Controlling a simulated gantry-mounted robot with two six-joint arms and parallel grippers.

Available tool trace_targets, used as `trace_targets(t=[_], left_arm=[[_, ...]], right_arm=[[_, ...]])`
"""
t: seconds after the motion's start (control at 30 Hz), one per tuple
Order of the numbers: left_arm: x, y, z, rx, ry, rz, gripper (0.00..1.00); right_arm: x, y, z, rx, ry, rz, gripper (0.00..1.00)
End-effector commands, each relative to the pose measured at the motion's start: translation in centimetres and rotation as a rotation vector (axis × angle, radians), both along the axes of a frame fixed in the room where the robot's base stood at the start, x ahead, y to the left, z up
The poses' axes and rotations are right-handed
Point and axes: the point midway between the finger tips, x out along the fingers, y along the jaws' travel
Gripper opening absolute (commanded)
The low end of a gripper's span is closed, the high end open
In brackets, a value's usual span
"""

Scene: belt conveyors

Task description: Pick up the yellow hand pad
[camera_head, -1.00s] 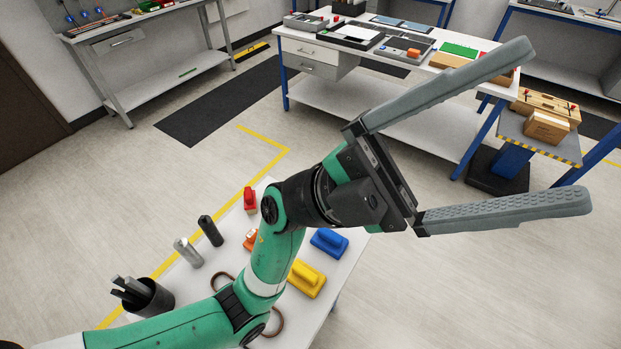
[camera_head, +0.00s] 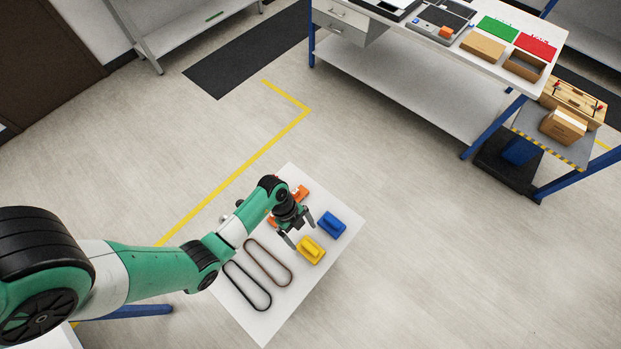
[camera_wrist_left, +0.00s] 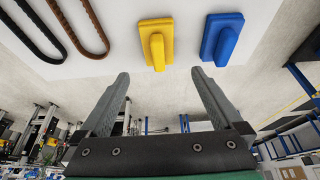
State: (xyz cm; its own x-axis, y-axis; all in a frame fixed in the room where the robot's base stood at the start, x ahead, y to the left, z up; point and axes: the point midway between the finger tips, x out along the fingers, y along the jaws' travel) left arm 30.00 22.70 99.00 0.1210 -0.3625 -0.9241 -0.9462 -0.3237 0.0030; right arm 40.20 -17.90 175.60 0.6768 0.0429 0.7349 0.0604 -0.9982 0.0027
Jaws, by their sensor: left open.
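The yellow hand pad (camera_head: 311,250) lies on the white table (camera_head: 262,322), a flat block with a raised grip on top. It also shows at the top middle of the left wrist view (camera_wrist_left: 156,42). My left gripper (camera_head: 301,233) is open and empty, close to the pad on its upper left side in the head view. In the left wrist view its two fingers (camera_wrist_left: 160,83) stand apart, and the pad appears beyond their tips, roughly between them. The pad looks apart from both fingers. My right gripper is not in view.
A blue hand pad (camera_head: 331,226) lies right beside the yellow one. An orange object (camera_head: 301,192) is partly behind my arm. A brown belt (camera_head: 268,262) and a black belt (camera_head: 247,286) lie to the left. A workbench (camera_head: 430,85) stands farther back.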

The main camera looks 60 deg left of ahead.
Motion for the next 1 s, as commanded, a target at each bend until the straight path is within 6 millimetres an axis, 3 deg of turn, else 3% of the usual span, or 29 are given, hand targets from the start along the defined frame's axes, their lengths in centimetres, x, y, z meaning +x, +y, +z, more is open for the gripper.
trace_targets(t=[0.2,0.47,0.77,1.0], left_arm=[[0.5,-1.6,-4.3,0.0,0.001,-0.004,1.0],[0.7,-2.1,-5.3,0.0,-0.003,-0.002,1.0],[0.8,-3.6,-9.7,0.0,-0.001,-0.003,1.0],[0.9,-3.8,-9.8,0.001,-0.002,-0.001,1.0]], right_arm=[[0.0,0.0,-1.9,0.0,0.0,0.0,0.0],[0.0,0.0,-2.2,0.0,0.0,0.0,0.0],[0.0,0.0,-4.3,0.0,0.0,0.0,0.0],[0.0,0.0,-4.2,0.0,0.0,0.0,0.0]])
